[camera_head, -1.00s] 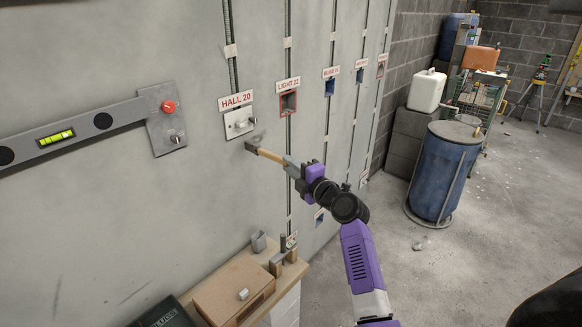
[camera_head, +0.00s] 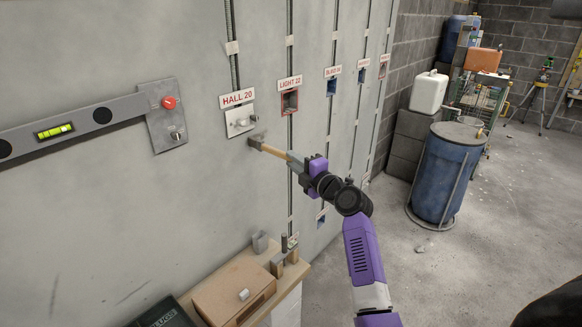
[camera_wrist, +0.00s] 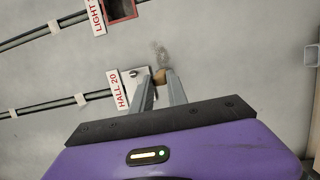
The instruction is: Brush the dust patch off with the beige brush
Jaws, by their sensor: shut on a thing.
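My gripper (camera_head: 296,161) is shut on the beige brush (camera_head: 274,152), near the wall to the lower right of the HALL 20 switch plate. The brush has a light wooden handle and a greyish head (camera_head: 256,142) that is at or very near the wall; I cannot tell if it touches. In the wrist view the brush (camera_wrist: 160,76) shows as a small tan piece between the two grey fingers. A dark, speckled dust patch (camera_wrist: 160,52) shows on the wall just beyond it. In the head view the patch cannot be told apart from the brush head.
The HALL 20 switch plate (camera_head: 240,122) is close beside the brush. The red-edged LIGHT 22 box (camera_head: 290,102) is to the right. A spirit level (camera_head: 75,128) and a plate with a red button (camera_head: 166,115) are at left. A cluttered bench (camera_head: 295,272) stands below.

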